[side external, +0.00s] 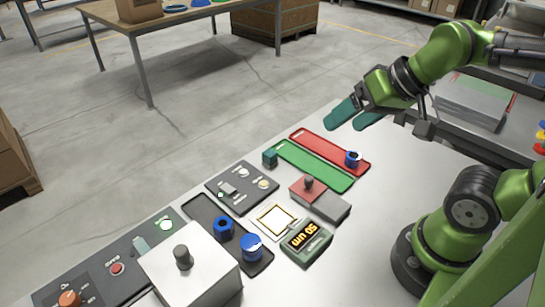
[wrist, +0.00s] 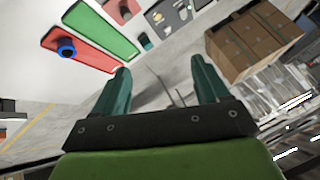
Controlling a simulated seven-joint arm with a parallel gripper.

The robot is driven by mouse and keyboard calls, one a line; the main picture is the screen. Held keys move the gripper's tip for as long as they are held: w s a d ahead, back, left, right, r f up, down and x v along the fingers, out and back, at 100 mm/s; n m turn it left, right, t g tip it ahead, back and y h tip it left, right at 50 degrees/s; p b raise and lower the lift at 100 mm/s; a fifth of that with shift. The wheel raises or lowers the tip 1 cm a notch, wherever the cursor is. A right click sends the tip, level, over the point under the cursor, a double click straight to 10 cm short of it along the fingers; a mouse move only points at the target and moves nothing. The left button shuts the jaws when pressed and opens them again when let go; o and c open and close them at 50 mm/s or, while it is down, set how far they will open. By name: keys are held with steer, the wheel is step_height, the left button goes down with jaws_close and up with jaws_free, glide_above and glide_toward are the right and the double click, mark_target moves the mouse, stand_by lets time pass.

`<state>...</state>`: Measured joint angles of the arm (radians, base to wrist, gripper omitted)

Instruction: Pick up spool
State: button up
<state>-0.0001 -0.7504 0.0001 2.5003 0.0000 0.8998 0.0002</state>
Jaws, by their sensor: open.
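Several small blue round pieces could be the spool; I cannot tell for sure which it is. One blue piece with a dark centre (side external: 353,159) stands on the right end of the red tray (side external: 312,143); it also shows in the wrist view (wrist: 66,47). A blue ring-like piece (side external: 223,228) and a blue piece with a pale band (side external: 251,247) stand in the dark tray (side external: 262,264). My gripper (side external: 352,117) is open and empty, high above the table's far edge and apart from all the pieces. Its teal fingers show spread in the wrist view (wrist: 160,68).
A green tray (side external: 315,166) lies beside the red one, with a teal cube (side external: 270,157) at its left end. A red-topped block with a knob (side external: 309,187), a scale with a lit display (side external: 305,240) and a white box (side external: 190,265) stand nearer. The table's right part is clear.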

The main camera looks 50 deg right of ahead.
stand_by(0.5)
steer(key=n+g+h, duration=0.1)
steer(key=g+h, duration=0.1)
steer(key=g, duration=0.5)
glide_above(250, 241)
step_height(250, 241, down, 5)
step_height(250, 241, down, 16)
steer(key=shift+f, duration=0.1)
steer(key=c, duration=1.2)
steer(key=shift+r, duration=0.2)
